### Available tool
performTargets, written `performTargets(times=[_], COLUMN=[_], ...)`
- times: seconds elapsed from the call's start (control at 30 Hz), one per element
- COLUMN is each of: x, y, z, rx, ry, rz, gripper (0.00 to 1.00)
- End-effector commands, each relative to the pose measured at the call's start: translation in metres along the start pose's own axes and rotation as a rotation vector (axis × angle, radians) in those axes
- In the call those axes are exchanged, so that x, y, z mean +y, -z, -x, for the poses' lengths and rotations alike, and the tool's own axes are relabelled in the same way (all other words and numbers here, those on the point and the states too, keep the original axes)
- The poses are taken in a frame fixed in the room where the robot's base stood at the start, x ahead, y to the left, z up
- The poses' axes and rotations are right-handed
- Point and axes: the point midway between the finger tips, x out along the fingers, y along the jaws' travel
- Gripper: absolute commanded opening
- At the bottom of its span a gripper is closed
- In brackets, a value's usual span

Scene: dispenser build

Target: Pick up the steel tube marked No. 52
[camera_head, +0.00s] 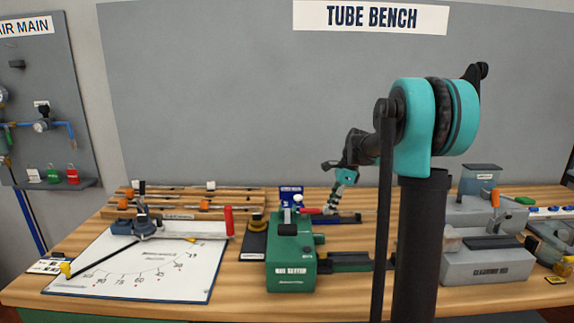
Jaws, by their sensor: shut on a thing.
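My gripper (331,209) is at the back middle of the bench, pointing down, with its small jaws low over a dark blue tray (347,220). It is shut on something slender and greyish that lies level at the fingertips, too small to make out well. I cannot read a No. 52 mark anywhere or tell whether the held piece is that tube. Thin tubes with white tags lie on the wooden racks (166,211) at the back left.
A white angle board (150,276) with a red-handled bender lies left. Grey machines (487,265) stand right, past my arm. The bench's front strip is mostly clear.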

Motion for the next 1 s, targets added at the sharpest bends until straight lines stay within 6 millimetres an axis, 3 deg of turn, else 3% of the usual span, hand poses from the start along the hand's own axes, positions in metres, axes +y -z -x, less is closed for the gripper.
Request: performTargets(times=[1.0], x=[0.000], y=[-0.012], z=[0.038], rx=[0.000], ry=[0.000], rz=[0.000], gripper=[0.00])
